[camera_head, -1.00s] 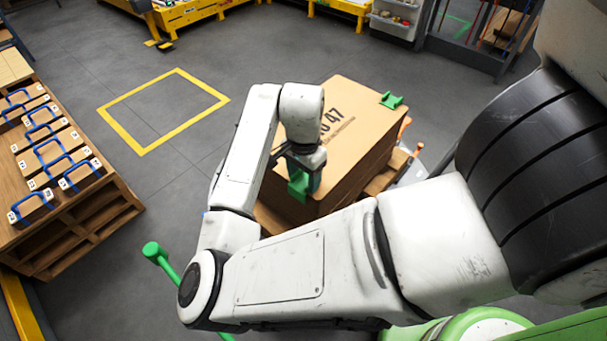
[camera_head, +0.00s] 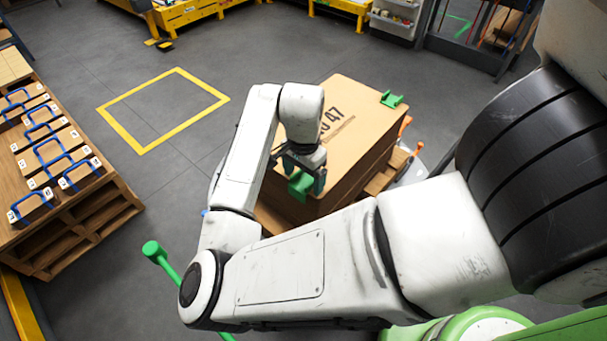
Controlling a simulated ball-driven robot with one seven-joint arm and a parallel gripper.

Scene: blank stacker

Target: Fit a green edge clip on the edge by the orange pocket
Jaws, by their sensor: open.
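A stack of brown cardboard blanks (camera_head: 362,148) with printed black lettering stands under my arm. A green edge clip (camera_head: 300,187) is at the near left edge of the stack, between the fingers of my gripper. My gripper (camera_head: 306,181) points down there with its jaws open, and its wrist hides part of the stack edge. Whether the clip is seated on the edge cannot be told. Another green clip (camera_head: 391,99) sits on the far right corner of the stack. A small orange part (camera_head: 405,124) shows beside the stack's right side; whether it is the pocket is unclear.
A wooden pallet table (camera_head: 110,207) on the left holds several numbered blocks with blue handles. A yellow floor square (camera_head: 147,151) is empty, with clear floor around it. A green-knobbed bar (camera_head: 152,249) stands in front, near my elbow.

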